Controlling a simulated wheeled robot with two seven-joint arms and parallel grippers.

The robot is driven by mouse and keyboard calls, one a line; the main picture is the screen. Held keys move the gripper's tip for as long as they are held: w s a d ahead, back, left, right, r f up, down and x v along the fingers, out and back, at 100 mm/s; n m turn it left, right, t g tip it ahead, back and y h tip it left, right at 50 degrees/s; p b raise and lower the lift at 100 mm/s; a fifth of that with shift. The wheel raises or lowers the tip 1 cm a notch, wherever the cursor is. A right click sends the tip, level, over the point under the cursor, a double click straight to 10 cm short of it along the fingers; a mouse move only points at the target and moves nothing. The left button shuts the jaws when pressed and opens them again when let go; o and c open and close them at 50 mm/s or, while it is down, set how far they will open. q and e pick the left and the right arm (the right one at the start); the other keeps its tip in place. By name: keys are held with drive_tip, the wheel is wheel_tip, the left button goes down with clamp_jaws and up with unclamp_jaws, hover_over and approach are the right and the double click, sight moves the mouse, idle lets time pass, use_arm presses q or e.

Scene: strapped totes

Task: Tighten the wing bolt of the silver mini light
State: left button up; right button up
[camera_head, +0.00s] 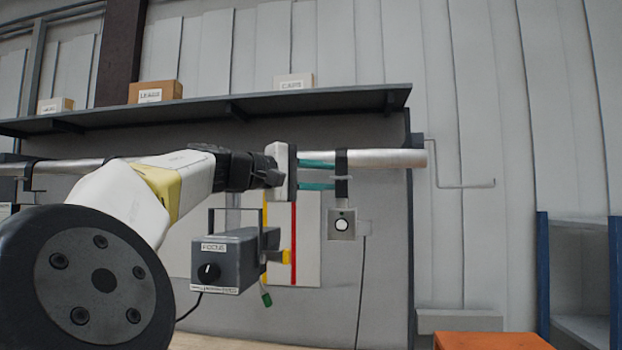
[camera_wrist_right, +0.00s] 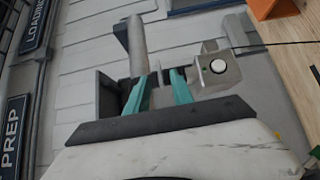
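The silver mini light (camera_head: 341,224) is a small box with a round white lens, hanging by a black clamp (camera_head: 341,190) from the silver pipe (camera_head: 390,159). The light also shows in the right wrist view (camera_wrist_right: 219,72). A small grey piece, probably the wing bolt (camera_head: 343,178), crosses the clamp below the pipe. My right gripper (camera_head: 332,174) has teal fingers pointing right, one above the other, with their tips at the clamp. In the wrist view its fingers (camera_wrist_right: 160,83) are apart; I cannot tell whether they touch the bolt. My left gripper is not in view.
A dark grey box light (camera_head: 218,262) with a knob hangs left of the silver one, under my right forearm. A cable (camera_head: 361,290) hangs below the silver light. A shelf (camera_head: 330,103) with cartons runs above the pipe. Free room lies right of the pipe's end.

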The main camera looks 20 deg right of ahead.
sight(336, 177)
drive_tip(key=shift+x, duration=1.8)
drive_tip(key=shift+c, duration=0.2)
clamp_jaws()
